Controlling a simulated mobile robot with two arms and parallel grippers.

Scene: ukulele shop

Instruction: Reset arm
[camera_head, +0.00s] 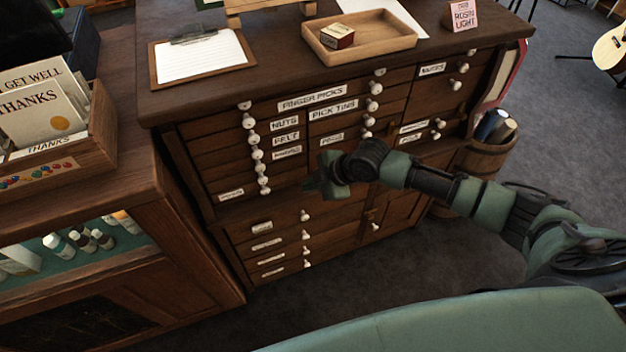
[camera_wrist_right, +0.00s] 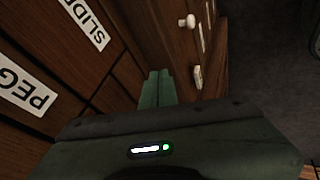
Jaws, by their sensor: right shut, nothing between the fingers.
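My right arm (camera_head: 435,183) reaches in from the right in the head view. Its gripper (camera_head: 312,186) is in front of the dark wooden drawer cabinet (camera_head: 225,160), near the rows of white knobs. In the right wrist view the green fingers of my right gripper (camera_wrist_right: 157,88) are together and empty, close to the drawer fronts. Labels reading "SLIDE" (camera_wrist_right: 88,22) and "PEG" (camera_wrist_right: 24,85) show to the left of the fingers, partly cut off. My left gripper is not in view.
On the cabinet top are a clipboard (camera_head: 157,68), a wooden tray (camera_head: 395,40) holding a small box (camera_head: 337,36), and a pink sign (camera_head: 463,15). A card box (camera_head: 98,128) stands on the left counter. A barrel (camera_head: 480,163) stands right of the cabinet.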

